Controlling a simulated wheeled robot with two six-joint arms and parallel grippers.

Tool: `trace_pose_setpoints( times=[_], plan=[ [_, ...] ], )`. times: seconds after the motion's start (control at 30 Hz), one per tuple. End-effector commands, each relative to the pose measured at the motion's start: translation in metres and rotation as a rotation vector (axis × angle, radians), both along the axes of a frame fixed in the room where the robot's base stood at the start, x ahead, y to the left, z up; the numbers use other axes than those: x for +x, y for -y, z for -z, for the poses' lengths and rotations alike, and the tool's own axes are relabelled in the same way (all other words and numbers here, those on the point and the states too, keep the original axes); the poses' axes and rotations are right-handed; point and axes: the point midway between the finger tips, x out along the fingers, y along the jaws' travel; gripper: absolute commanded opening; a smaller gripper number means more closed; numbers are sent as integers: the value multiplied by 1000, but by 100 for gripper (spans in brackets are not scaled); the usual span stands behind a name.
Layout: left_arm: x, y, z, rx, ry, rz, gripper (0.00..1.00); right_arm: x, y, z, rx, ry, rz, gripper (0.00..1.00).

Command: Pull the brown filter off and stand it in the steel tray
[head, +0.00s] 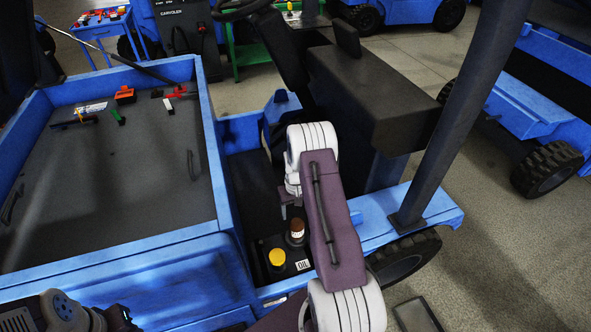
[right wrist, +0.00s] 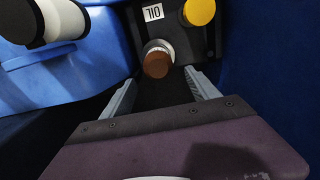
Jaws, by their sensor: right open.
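The brown filter (head: 297,228), with a white lower part, stands on a dark panel beside a yellow cap (head: 277,257) and an OIL label (head: 302,265). In the right wrist view the brown filter (right wrist: 157,63) appears just beyond and roughly between the fingertips of my right gripper (right wrist: 162,80), which is open and empty. In the head view my right gripper (head: 291,207) is partly hidden under my arm, close to the filter.
A blue-walled cargo bed (head: 120,272) with several small tools lies at the left. A dark seat block (head: 375,95) and a slanted post (head: 455,110) stand to the right. In the right wrist view, blue bodywork (right wrist: 75,75) closes in on the left of the filter.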

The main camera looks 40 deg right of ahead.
Motion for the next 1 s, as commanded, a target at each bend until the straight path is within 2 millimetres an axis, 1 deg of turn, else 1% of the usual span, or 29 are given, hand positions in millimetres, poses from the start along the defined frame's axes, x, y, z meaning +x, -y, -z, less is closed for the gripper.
trace_pose_setpoints(
  times=[0.03,0.07,0.37,0.57,0.7,0.8,0.9,1.0],
  plan=[
    [0,0,-9,0,-1,0,36,-1,3,-4,1,-4,4,70],
    [0,0,-8,0,-1,0,36,-1,4,-2,1,-4,5,70],
    [-1,0,3,0,-2,-1,36,0,5,10,1,-3,5,70],
    [-1,0,24,0,-1,0,36,-1,4,36,1,-3,5,70],
    [-1,-1,44,0,-1,0,36,-1,4,61,2,-3,5,70],
    [-1,-1,56,0,-1,0,36,-1,4,77,2,-4,5,70],
    [-1,-1,66,0,-1,0,36,-1,4,92,1,-3,5,70],
    [-1,-1,71,0,-1,0,36,-1,4,101,1,-3,5,70]
  ],
)
